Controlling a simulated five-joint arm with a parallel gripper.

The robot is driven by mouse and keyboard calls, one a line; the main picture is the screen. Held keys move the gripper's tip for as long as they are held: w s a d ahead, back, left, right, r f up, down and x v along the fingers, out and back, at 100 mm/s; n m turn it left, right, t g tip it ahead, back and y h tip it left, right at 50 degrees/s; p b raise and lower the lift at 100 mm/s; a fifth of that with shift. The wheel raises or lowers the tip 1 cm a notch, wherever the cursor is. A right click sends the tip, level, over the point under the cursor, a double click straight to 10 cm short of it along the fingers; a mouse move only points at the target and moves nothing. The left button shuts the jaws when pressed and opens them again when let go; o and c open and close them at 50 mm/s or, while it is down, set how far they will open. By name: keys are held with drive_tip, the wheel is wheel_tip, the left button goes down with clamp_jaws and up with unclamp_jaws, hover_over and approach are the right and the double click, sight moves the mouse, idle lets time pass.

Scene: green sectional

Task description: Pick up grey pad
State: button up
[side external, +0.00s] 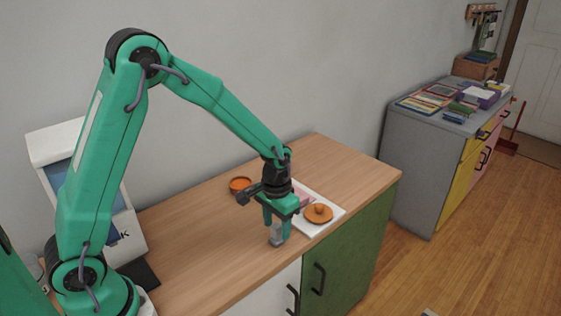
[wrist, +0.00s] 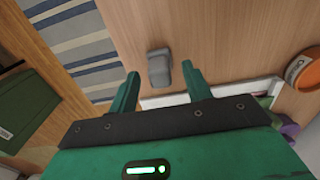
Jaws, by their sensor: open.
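The grey pad (wrist: 158,68) is a small rounded block on the wooden counter. In the wrist view it shows between the tips of my gripper's fingers (wrist: 160,76), apart from both in the picture. In the side external view the pad (side external: 277,238) shows low between the fingers of my gripper (side external: 276,231), near the counter's front edge, partly hidden by them. My gripper is open and points down over the pad. I cannot tell how much height lies between the fingertips and the pad.
A white tray (side external: 330,216) right beside my gripper holds an orange lidded dish (side external: 318,214) and a pink item (side external: 304,199). An orange bowl (side external: 240,185) stands behind. The counter (side external: 350,176) is bare at the right. A grey cabinet (side external: 415,160) stands farther off.

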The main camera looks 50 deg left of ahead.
drive_tip(key=shift+f, duration=1.05)
drive_tip(key=c, duration=0.9)
drive_tip(key=shift+r, duration=0.1)
drive_tip(key=shift+r, duration=0.9)
wheel_tip(320, 180, up, 2)
drive_tip(key=shift+r, duration=0.25)
drive_tip(key=s+d+r, duration=0.2)
drive_tip(key=d, duration=0.1)
drive_tip(key=s+d+r, duration=0.2)
drive_tip(key=d, duration=0.1)
drive_tip(key=s+d+r, duration=0.2)
drive_tip(key=d, duration=0.1)
drive_tip(key=shift+s+d+r, duration=0.25)
drive_tip(key=shift+s+d, duration=0.05)
drive_tip(key=shift+s, duration=0.05)
